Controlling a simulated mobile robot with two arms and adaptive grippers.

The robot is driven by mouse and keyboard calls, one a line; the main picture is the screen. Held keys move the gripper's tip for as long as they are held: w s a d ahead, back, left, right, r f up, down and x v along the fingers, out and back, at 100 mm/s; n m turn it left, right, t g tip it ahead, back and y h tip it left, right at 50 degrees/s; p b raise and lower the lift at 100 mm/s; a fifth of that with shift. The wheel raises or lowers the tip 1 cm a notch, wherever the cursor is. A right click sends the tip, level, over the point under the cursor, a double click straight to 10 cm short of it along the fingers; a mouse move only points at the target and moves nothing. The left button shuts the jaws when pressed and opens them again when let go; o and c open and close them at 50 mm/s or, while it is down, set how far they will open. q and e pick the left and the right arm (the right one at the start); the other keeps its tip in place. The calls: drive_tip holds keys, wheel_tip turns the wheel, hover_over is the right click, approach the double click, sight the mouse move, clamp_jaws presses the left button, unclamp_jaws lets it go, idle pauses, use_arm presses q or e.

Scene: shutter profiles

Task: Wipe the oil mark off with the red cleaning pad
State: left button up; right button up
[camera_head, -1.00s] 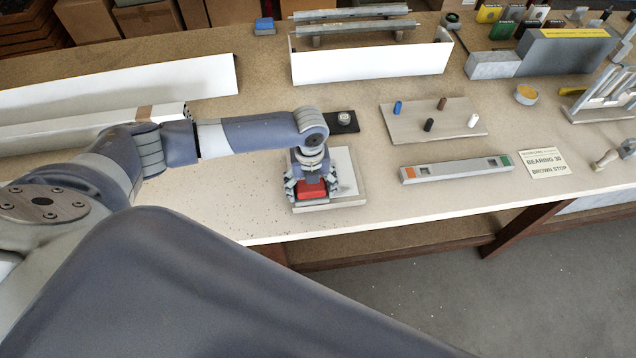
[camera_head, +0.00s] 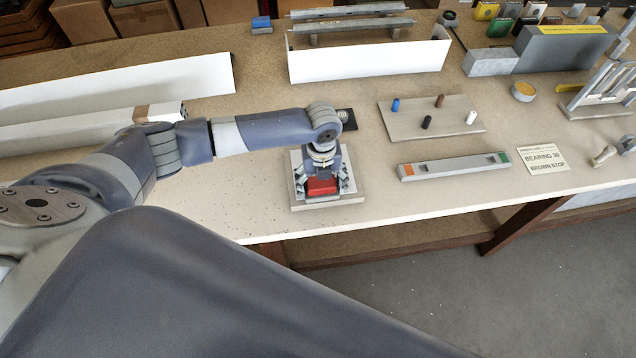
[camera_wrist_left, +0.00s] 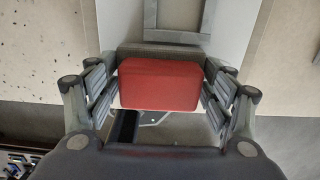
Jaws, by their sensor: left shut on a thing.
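The red cleaning pad (camera_head: 322,187) is held between the fingers of my left gripper (camera_head: 322,184), low over a white plate on a wooden board (camera_head: 330,203) near the bench's front edge. In the left wrist view the red pad (camera_wrist_left: 160,84) fills the space between the fingers of the left gripper (camera_wrist_left: 160,92), which is shut on it. Whether the pad touches the plate is hard to tell. The oil mark cannot be made out; the gripper and pad hide part of the plate. My right gripper is not in view.
A peg board (camera_head: 430,118) with several coloured pegs lies to the right. A grey bar (camera_head: 453,167) with orange and green ends and a lettered card (camera_head: 543,160) lie near the front edge. A dark block (camera_head: 346,119) is just behind the board. Bare benchtop lies left.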

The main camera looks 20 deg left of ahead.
sight(333, 180)
use_arm(q)
drive_tip(key=shift+d+f, duration=0.15)
drive_tip(key=shift+w+d+b, duration=0.35)
drive_tip(key=shift+w+d, duration=0.45)
drive_tip(key=shift+d, duration=0.35)
drive_tip(key=shift+w+d+b, duration=0.55)
drive_tip(key=shift+w+d, duration=0.15)
drive_tip(key=shift+d, duration=0.2)
drive_tip(key=shift+w+d, duration=0.15)
drive_tip(key=shift+d, duration=0.05)
